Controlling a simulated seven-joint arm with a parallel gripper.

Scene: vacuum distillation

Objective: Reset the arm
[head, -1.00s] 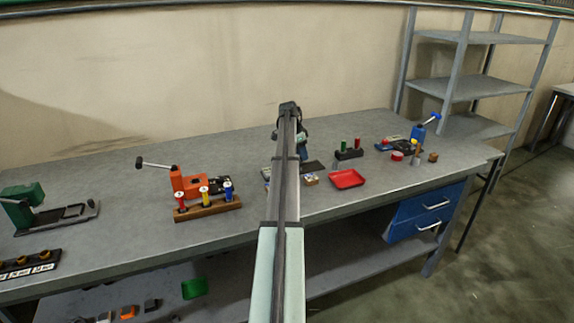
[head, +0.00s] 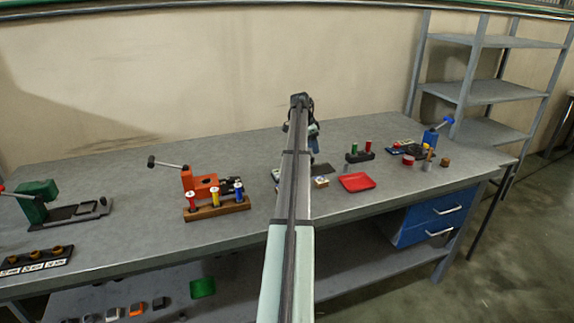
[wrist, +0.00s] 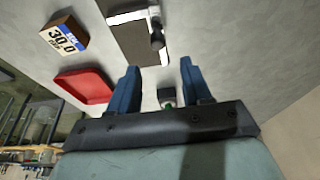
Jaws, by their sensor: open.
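My gripper shows in the wrist view (wrist: 160,85) with its two blue fingers apart and nothing between them. It is above the grey workbench (head: 130,235). In the head view my own arm runs up the middle of the picture and hides most of the gripper. A red tray (head: 357,182) lies on the bench right of the arm, and it also shows in the wrist view (wrist: 84,84) left of the fingers. A box marked 30.0 (wrist: 64,35) and a dark flat plate (wrist: 135,42) are also in the wrist view.
An orange press (head: 202,188) and a wooden rack with coloured-topped pieces (head: 222,208) stand left of my arm. A green press (head: 45,200) is further left. A blue press (head: 430,138) is at the right, near grey shelves (head: 490,90).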

